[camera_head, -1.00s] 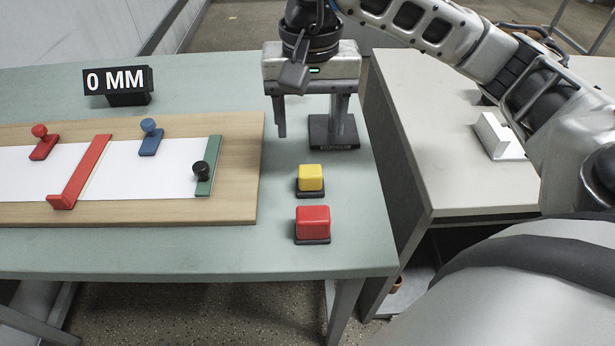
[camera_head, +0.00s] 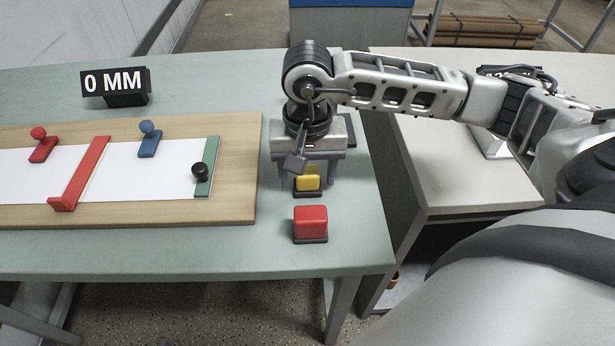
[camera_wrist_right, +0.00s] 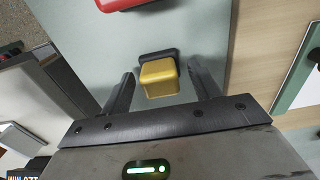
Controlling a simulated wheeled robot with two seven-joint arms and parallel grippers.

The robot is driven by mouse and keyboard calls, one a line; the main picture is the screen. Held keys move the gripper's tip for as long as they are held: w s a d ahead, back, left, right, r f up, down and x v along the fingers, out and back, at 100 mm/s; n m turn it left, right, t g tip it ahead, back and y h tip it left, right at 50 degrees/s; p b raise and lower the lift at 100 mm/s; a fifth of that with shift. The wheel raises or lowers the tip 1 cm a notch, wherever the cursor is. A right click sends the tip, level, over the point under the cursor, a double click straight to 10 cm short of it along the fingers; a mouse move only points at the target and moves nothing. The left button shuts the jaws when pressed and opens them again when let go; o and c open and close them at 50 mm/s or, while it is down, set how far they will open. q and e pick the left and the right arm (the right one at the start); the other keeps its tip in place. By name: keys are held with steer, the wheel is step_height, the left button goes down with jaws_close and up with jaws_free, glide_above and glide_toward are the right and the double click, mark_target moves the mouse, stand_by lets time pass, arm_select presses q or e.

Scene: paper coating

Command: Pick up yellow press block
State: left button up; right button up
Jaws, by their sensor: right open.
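The yellow press block (camera_head: 308,182) sits on its dark base on the green table, partly hidden behind my right gripper in the head view. In the right wrist view the yellow block (camera_wrist_right: 160,78) lies between the two fingers, with gaps on both sides. My right gripper (camera_head: 307,178) points down over the block, and it also shows in the right wrist view (camera_wrist_right: 163,82). It is open and holds nothing. My left gripper is not in view.
A red block (camera_head: 311,222) on a dark base stands just in front of the yellow one. To the left lies a wooden board (camera_head: 235,205) with white paper, a red bar (camera_head: 82,172), and red, blue and green pieces. A "0 MM" sign (camera_head: 116,84) stands behind it.

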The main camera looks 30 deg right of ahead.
mark_target(307, 173)
steer(key=c, duration=1.1)
steer(key=shift+r, duration=0.55)
steer(key=r, duration=0.1)
steer(key=r+b, duration=0.1)
steer(key=shift+s+a+r, duration=0.2)
steer(key=shift+r, duration=0.2)
steer(key=s+a+r, duration=0.2)
steer(key=s+r, duration=0.1)
steer(key=s+a+r, duration=0.3)
steer(key=s, duration=0.1)
steer(key=s+a+r, duration=0.2)
steer(key=s+r, duration=0.1)
steer(key=s, duration=0.1)
steer(key=shift+s+a+r, duration=0.1)
steer(key=shift+a, duration=0.15)
